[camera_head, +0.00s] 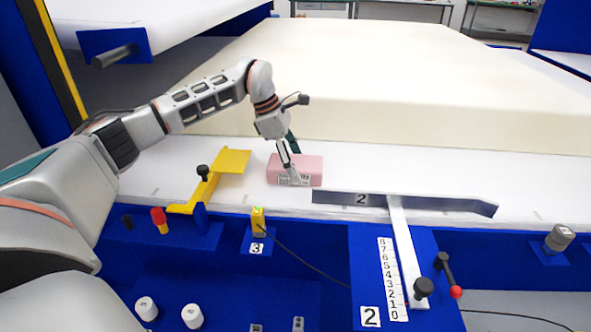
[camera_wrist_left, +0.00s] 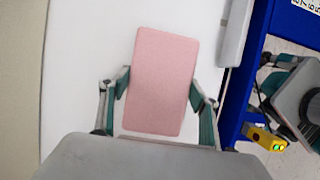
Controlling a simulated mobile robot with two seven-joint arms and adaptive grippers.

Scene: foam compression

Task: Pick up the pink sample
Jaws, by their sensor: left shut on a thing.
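The pink sample (camera_head: 310,168) is a small pink block on the white surface in front of the large cream foam block. A label with dark print shows on its front face in the head view. My left gripper (camera_head: 292,172) reaches down over it and is shut on it, with one finger across the front face. In the left wrist view the pink sample (camera_wrist_left: 165,85) lies between the two fingers of the left gripper (camera_wrist_left: 163,115), one on each long side. I cannot tell whether it is clear of the surface. My right gripper is not in view.
The large cream foam block (camera_head: 400,80) fills the back. A yellow bracket (camera_head: 232,161) stands left of the sample, and a grey metal bar (camera_head: 400,203) marked 2 lies to its right. A blue front panel (camera_head: 200,260) carries knobs and a lever. White surface is free at right.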

